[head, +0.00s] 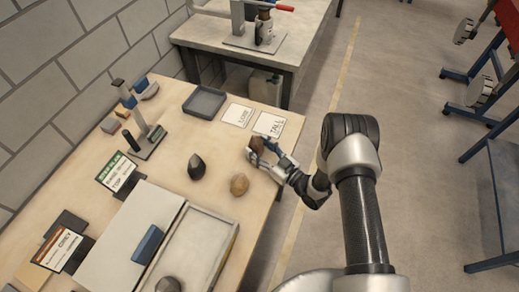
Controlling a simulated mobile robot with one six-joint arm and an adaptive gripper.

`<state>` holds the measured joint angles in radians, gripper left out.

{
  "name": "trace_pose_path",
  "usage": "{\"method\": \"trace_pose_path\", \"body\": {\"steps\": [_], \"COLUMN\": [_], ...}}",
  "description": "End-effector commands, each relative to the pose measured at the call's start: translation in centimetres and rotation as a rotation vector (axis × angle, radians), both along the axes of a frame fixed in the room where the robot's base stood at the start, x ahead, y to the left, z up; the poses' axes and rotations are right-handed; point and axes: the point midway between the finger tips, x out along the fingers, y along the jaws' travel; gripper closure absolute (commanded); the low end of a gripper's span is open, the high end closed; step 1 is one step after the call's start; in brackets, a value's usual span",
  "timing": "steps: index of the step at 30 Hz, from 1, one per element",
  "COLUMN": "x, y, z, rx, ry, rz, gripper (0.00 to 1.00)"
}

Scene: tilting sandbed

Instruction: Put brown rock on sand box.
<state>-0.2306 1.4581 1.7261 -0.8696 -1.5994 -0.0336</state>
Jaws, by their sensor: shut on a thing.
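The brown rock (257,146) is between the fingers of my gripper (262,150), near the right edge of the wooden table, just below the "TALL" card. My gripper is shut on it, and the fingers hide part of the rock. I cannot tell whether the rock is touching the table. The sand box (232,232), a shallow pale-rimmed tray, is at the table's front, below and left of my gripper. A grey rock (168,284) lies at its lower left, partly cut off by the picture edge.
A blue block (148,244) rests on a white panel (125,235) left of the box. A grey tray (204,101) and white cards (270,124) are farther back.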

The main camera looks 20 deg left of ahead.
Motion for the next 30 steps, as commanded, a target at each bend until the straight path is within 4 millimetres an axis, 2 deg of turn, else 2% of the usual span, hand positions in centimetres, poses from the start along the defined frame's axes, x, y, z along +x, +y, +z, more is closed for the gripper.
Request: {"method": "trace_pose_path", "body": {"steps": [6, 7, 15, 28, 30], "x": [0.01, -0.04, -0.03, -0.06, -0.32], "y": [0.00, 0.00, -0.01, -0.01, -0.76], "z": [-0.42, -0.45, -0.36, -0.29, -0.34], "rx": [0.002, 0.000, 0.000, -0.001, -0.001], "ry": [-0.001, 0.001, 0.001, 0.003, 0.004], "rz": [0.000, 0.000, 0.000, 0.000, -0.003], "gripper": [0.86, 0.47, 0.29, 0.28, 0.28]}}
